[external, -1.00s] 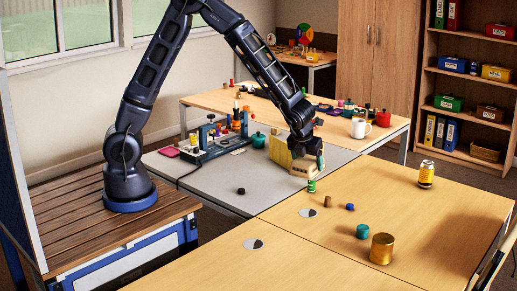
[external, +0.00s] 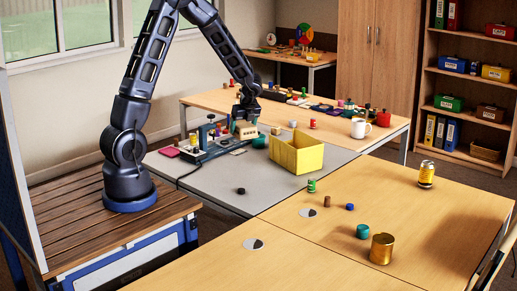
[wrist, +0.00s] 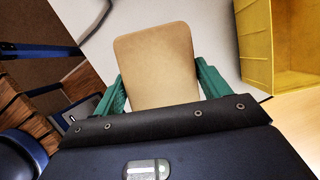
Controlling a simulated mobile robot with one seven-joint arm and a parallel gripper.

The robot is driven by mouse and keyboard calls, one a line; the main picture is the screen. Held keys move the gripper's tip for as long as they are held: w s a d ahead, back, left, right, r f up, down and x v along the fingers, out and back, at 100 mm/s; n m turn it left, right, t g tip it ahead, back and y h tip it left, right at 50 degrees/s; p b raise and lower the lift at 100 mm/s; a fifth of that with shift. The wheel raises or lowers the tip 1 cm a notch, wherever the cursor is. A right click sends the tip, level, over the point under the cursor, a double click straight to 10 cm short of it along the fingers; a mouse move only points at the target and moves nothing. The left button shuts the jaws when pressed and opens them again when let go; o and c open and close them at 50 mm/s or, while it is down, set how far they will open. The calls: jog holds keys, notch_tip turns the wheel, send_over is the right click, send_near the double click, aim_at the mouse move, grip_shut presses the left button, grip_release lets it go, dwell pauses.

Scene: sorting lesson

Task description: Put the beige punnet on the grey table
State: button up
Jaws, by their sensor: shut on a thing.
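The beige punnet (external: 246,131) is in my gripper (external: 245,118), at the back left of the grey table (external: 212,188) in the external view. It looks raised above the tabletop, but the gap below it is hard to judge. In the wrist view the punnet (wrist: 155,62) shows as a flat beige face between the two green fingers of my gripper (wrist: 158,82). The fingers lie close along its sides. The grey table (wrist: 205,30) shows pale behind it.
A yellow box (external: 308,160) stands on the grey table right of the punnet. A blue-framed device (external: 203,150) and a green pot (external: 259,141) are close to the punnet. A black knob (external: 241,191) lies nearer the front. The middle of the grey table is clear.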

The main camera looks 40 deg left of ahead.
jog(key=s+a+n+g, duration=0.1)
jog(key=s+a+n, duration=0.25)
jog(key=a, duration=0.95)
jog(key=shift+n, duration=0.25)
jog(key=f, duration=1.9)
jog(key=shift+w+f, duration=0.25)
jog(key=shift+f, duration=0.15)
jog(key=shift+f, duration=0.15)
jog(key=o, duration=1)
jog(key=shift+c, duration=0.2)
